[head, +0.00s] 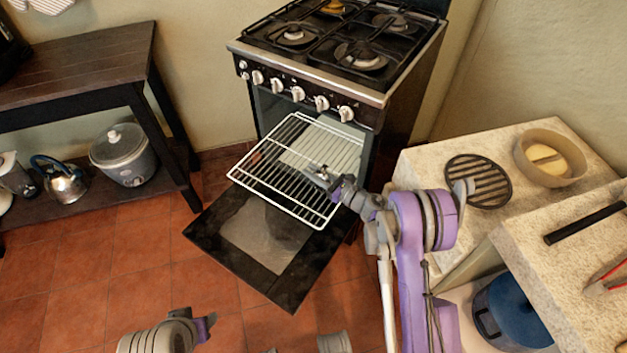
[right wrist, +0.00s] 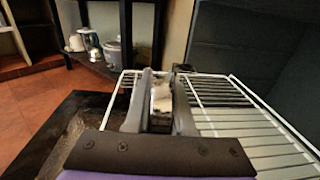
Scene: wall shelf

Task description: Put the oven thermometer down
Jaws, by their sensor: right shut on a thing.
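My right gripper (head: 326,176) is over the pulled-out white wire oven rack (head: 262,178), near its right side. In the right wrist view my right gripper (right wrist: 160,100) is shut on a small silvery thing, the oven thermometer (right wrist: 161,97). In the head view the thermometer (head: 319,169) is small and partly hidden by the fingers. I cannot tell whether it touches the rack bars. My left gripper (head: 204,326) is low at the bottom left, empty-looking, its jaws unclear.
The oven door (head: 262,235) hangs open below the rack, under the stove with its burners (head: 345,45). A stone counter at right holds a black round grate (head: 478,181) and a tan bowl (head: 550,158). A dark table (head: 80,65) stands left. Floor between is clear.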

